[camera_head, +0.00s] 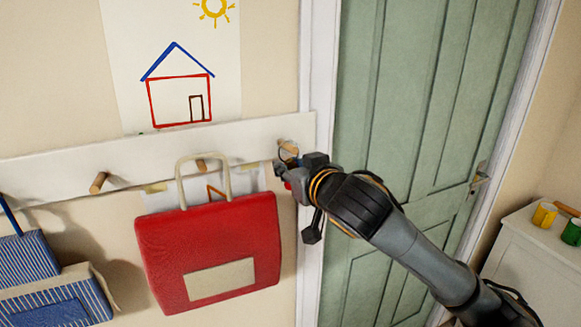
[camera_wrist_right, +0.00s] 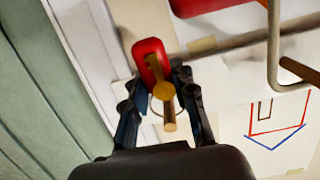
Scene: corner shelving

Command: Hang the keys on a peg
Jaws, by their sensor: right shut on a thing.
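The keys are a brass key (camera_wrist_right: 163,91) and a red fob (camera_wrist_right: 150,58), between my right gripper's fingers in the right wrist view. A thin ring shows beside the key. My right gripper (camera_wrist_right: 160,98) is shut on the keys. In the head view my right gripper (camera_head: 289,170) is at the rail's right end, just below the rightmost wooden peg (camera_head: 288,147), with a bit of red at its fingertips. That peg (camera_wrist_right: 170,122) also shows close behind the key. The ring looks to be at the peg, but I cannot tell whether it is around it.
The white rail (camera_head: 140,160) has other pegs, one bare (camera_head: 99,182). A red bag (camera_head: 208,240) hangs close to the left of my gripper. Blue striped bags (camera_head: 50,295) are farther left. A green door (camera_head: 400,110) is on the right, then a white cabinet (camera_head: 525,265).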

